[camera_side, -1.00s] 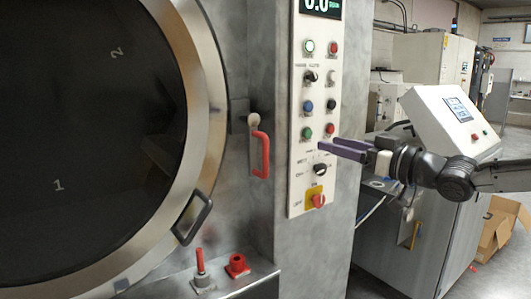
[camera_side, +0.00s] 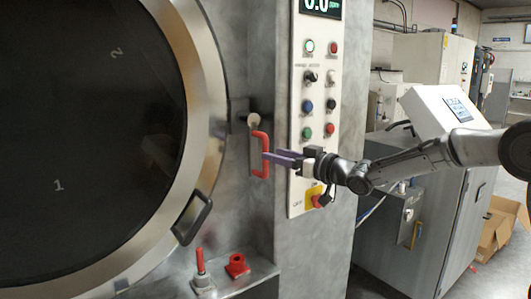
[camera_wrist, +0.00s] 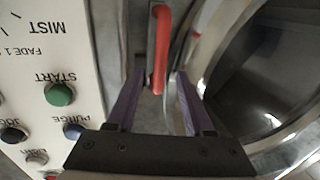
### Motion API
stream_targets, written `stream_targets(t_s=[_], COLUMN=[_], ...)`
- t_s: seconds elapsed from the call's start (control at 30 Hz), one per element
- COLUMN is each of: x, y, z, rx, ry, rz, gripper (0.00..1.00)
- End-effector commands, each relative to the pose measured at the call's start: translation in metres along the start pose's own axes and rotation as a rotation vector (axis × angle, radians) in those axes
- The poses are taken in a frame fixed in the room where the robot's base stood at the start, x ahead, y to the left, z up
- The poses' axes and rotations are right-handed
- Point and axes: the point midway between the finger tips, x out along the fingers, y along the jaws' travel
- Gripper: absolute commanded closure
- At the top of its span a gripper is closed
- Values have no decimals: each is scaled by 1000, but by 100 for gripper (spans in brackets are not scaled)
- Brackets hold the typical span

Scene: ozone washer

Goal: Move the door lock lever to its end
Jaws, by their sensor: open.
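The door lock lever is a red U-shaped handle (camera_side: 261,141) on a plate beside the round door, left of the control panel. It stands upright in the side view. In the wrist view the red lever (camera_wrist: 161,45) lies between my two purple fingers, with a gap on each side. My gripper (camera_side: 267,156) is open, its fingertips reaching the lever from the right. In the wrist view the open fingers (camera_wrist: 160,82) straddle the lever's end. The side view does not clearly show contact.
The large round door (camera_side: 215,100) with a black handle (camera_side: 193,219) is at the left. A button panel (camera_side: 300,185) stands right behind my gripper. A red lever stub (camera_side: 201,262) and a red square fitting (camera_side: 237,264) sit on the ledge below.

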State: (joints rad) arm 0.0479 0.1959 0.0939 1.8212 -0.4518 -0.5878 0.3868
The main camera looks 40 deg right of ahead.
Motion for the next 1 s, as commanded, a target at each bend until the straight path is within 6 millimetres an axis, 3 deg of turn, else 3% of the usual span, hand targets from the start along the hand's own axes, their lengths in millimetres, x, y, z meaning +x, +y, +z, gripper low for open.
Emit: stream_targets(t_s=[0.1,0.3,0.7,1.0], x=[20,40,46,46], y=[0,0,0,0], z=[1,0,0,0], rx=[0,-1,-1,-1], ry=[0,0,0,0], rz=[-1,-1,0,0], gripper=[48,48,48,100])
